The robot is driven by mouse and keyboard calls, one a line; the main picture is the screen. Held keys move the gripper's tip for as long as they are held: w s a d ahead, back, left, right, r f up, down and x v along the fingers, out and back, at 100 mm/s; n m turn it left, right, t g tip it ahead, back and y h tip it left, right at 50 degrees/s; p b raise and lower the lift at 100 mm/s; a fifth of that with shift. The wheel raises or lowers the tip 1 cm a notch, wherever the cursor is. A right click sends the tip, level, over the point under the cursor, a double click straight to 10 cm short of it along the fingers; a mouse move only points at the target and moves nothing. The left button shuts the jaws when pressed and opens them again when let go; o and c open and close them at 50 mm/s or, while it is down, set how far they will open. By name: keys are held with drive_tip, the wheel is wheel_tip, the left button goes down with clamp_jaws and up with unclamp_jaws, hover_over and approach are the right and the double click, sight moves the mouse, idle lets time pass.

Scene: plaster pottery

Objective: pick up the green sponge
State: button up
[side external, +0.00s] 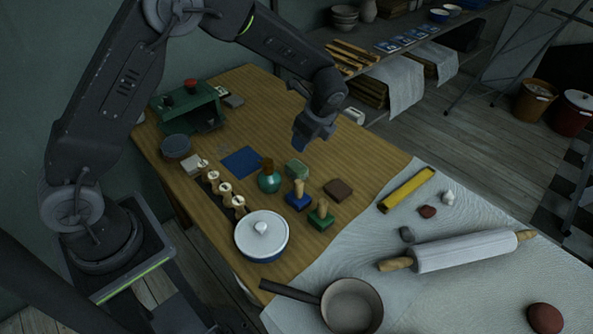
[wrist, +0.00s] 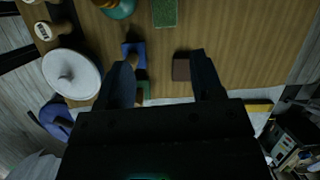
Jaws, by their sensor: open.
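The green sponge (side external: 297,169) is a small flat-topped block on the wooden table, just behind the blue stamp and right of the teal bottle. In the wrist view the green sponge (wrist: 165,13) shows at the top edge, partly cut off, beyond the fingertips. My gripper (side external: 305,146) hangs above the table, a little behind the sponge in the side view, apart from it. In the wrist view my gripper (wrist: 162,62) has its two fingers spread with nothing between them.
Close by are a teal bottle (side external: 269,181), blue-based stamp (side external: 298,201), green-based stamp (side external: 320,219), brown block (side external: 338,190) and blue sheet (side external: 241,162). A white-lidded pot (side external: 261,236) stands in front. A rolling pin (side external: 462,250) lies on the cloth. Bare wood lies behind the sponge.

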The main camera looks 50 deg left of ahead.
drive_tip(key=m, duration=0.1)
approach(297, 166)
drive_tip(key=x, duration=0.5)
drive_tip(key=shift+d+f, duration=0.1)
drive_tip(key=shift+d, duration=0.2)
drive_tip(key=shift+a+x, duration=0.1)
drive_tip(key=shift+x, duration=1.45)
drive_tip(key=shift+a+x, duration=0.15)
drive_tip(key=shift+x, duration=1.4)
drive_tip(key=c, duration=0.7)
drive_tip(key=shift+o, duration=0.2)
drive_tip(key=shift+r, duration=0.2)
